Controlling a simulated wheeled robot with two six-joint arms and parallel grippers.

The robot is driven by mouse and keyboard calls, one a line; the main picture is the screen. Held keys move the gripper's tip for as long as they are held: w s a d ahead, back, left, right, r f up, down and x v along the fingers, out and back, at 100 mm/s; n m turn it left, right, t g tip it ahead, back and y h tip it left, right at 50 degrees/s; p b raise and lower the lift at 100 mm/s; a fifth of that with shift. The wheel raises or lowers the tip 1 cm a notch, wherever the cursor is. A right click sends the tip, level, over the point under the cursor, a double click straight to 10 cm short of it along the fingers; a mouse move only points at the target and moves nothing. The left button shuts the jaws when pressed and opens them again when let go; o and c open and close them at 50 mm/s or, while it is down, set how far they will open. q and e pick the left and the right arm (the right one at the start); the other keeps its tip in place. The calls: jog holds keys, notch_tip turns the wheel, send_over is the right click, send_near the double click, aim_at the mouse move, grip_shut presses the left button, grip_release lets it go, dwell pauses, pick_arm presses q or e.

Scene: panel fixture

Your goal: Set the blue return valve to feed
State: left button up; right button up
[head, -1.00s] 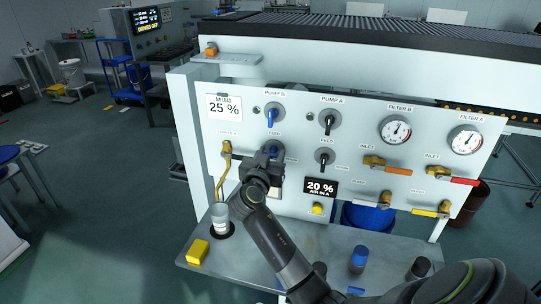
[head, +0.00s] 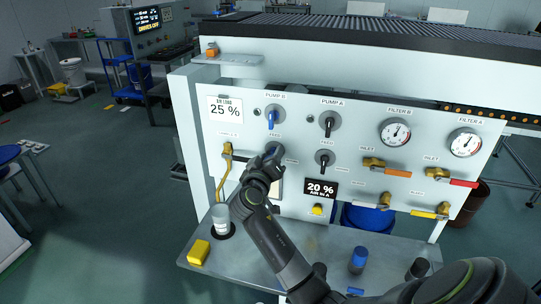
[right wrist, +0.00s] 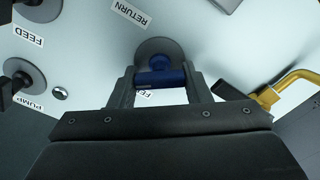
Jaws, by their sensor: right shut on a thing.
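The blue return valve (head: 273,149) is the lower blue knob on the white panel, below the blue pump B knob. My right gripper (head: 269,165) is at it and covers most of it in the head view. In the right wrist view the valve's blue handle (right wrist: 160,78) lies crosswise between the two fingers of my right gripper (right wrist: 160,85), which is shut on it. A RETURN label (right wrist: 130,13) shows on one side of its round base, and a partly hidden label beginning "FE" (right wrist: 143,93) on the other. My left gripper is not in view.
A brass valve with a yellow pipe (head: 226,168) is close on the left, above a cup (head: 221,217). Black knobs (head: 325,159) are on the right.

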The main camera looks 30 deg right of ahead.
jog(key=n+p, duration=0.1)
jog(key=n, duration=0.3)
jog(key=shift+r+n+p, duration=0.2)
jog(key=shift+n+p, duration=0.1)
jog(key=shift+p, duration=0.1)
jog(key=n+p, duration=0.2)
jog(key=n, duration=0.3)
jog(key=shift+w+f+n+p, duration=0.1)
jog(key=shift+n+p, duration=0.2)
jog(key=shift+n, duration=0.1)
jog(key=o, duration=1)
jog(key=shift+f, duration=0.15)
jog(key=shift+f, duration=0.15)
